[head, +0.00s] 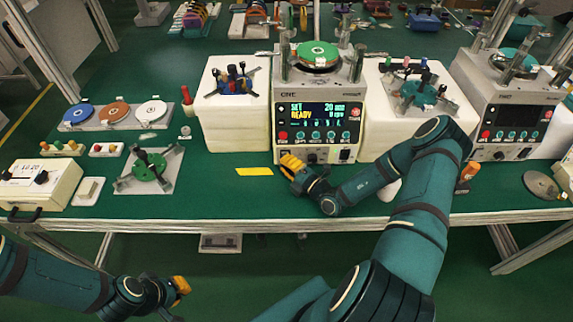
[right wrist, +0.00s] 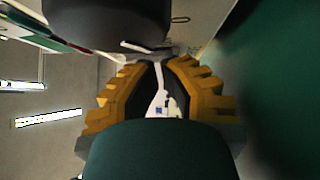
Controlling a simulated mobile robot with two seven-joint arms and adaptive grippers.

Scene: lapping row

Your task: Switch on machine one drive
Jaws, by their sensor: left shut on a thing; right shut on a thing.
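Machine one (head: 330,95) stands at the table's middle, labelled something like ONE. Its lit screen (head: 315,111) reads SET 20 and READY, with 0 rpm. Below it is a row of small buttons and a red button (head: 283,135) at lower left. A red stop (head: 355,113) is at right. My right gripper (head: 284,160) is just below the panel's lower left, shut; a gap to the panel cannot be judged. Its fingertips (right wrist: 163,56) converge in the right wrist view; what they hold is unclear. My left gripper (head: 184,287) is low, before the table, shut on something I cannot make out.
White blocks (head: 232,120) with fixtures flank the machine. Machine two (head: 515,110) stands at right. A yellow strip (head: 254,171) lies on the green table (head: 235,200). A green-topped fixture (head: 150,167) and a white box (head: 38,185) are at left. My right arm crosses the right front.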

